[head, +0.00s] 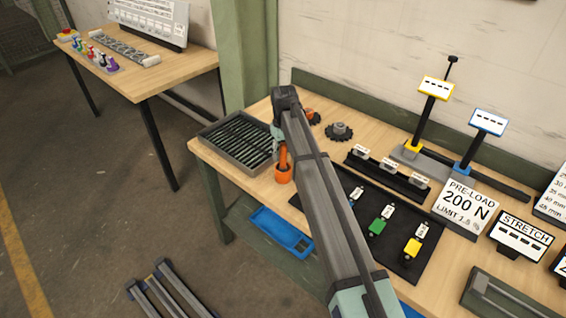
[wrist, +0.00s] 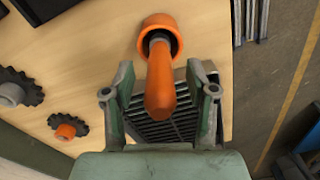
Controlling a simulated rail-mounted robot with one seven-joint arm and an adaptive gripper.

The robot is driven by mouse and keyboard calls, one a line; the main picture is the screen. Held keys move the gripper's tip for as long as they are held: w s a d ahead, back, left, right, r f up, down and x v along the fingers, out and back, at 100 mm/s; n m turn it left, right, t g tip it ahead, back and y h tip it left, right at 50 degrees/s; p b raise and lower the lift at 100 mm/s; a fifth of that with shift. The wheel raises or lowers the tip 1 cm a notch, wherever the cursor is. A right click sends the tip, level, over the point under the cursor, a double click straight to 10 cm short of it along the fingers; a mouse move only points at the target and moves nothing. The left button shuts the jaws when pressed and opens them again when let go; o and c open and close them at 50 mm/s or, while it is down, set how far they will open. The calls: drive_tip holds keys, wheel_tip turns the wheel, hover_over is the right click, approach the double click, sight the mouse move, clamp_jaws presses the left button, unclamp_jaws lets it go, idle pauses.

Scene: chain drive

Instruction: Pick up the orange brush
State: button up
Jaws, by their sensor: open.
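The orange brush (wrist: 160,85) stands handle-up in a short orange cup (wrist: 160,22) in the wrist view. In the head view the brush (head: 283,157) and its cup (head: 283,175) show on the wooden table beside my arm. My gripper (wrist: 160,80) is open in the wrist view, one finger on each side of the handle in the picture. I cannot tell whether the fingertips are level with the handle or still above it; no contact shows. In the head view my arm hides much of the gripper.
A dark slatted tray (head: 213,133) lies left of the cup. Two sprockets, one dark (head: 339,131) and one with an orange hub (wrist: 65,131), sit close by. A black mat (head: 385,253) with coloured tagged pieces lies right of the arm. A blue tray (head: 270,222) is below the tabletop.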

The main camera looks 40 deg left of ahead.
clamp_jaws()
drive_tip(key=shift+r, duration=0.1)
